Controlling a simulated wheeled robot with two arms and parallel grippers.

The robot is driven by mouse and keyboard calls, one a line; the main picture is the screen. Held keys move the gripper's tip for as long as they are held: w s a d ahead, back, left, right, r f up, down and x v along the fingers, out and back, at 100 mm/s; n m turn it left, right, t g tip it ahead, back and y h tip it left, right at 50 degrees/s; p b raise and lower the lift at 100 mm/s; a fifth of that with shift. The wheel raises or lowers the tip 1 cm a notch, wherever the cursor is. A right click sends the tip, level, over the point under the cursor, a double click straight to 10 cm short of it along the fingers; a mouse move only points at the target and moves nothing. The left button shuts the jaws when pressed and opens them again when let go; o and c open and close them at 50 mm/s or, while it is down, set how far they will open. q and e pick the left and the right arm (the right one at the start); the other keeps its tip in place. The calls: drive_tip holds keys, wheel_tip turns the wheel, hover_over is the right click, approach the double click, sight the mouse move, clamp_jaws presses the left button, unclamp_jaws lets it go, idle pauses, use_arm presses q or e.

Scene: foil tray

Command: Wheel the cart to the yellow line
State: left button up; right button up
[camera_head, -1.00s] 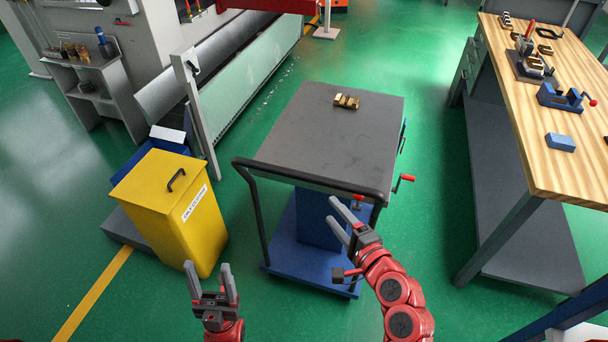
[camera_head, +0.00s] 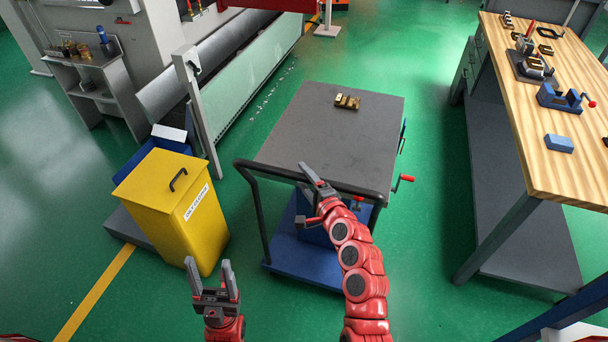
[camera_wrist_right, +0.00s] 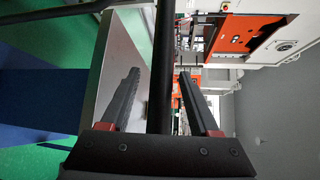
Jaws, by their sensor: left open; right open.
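The cart (camera_head: 330,135) has a dark grey top, a blue lower deck and a black push handle (camera_head: 262,171) on its near side. A yellow line (camera_head: 98,290) runs along the green floor at lower left. My right gripper (camera_head: 310,172) is open at the handle, near its middle. In the right wrist view the handle (camera_wrist_right: 160,60) runs between its two spread fingers; contact cannot be told. My left gripper (camera_head: 209,268) is open and empty, low in the view, apart from the cart and left of it.
Brass blocks (camera_head: 347,101) sit on the cart top. A yellow bin (camera_head: 172,215) stands left of the cart, beside the line. A wooden workbench (camera_head: 545,160) stands at right, a large machine (camera_head: 160,40) at upper left. Green floor is open between cart and bench.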

drive_tip(key=shift+w+a, duration=0.1)
drive_tip(key=shift+w, duration=0.15)
clamp_jaws()
idle(1.4)
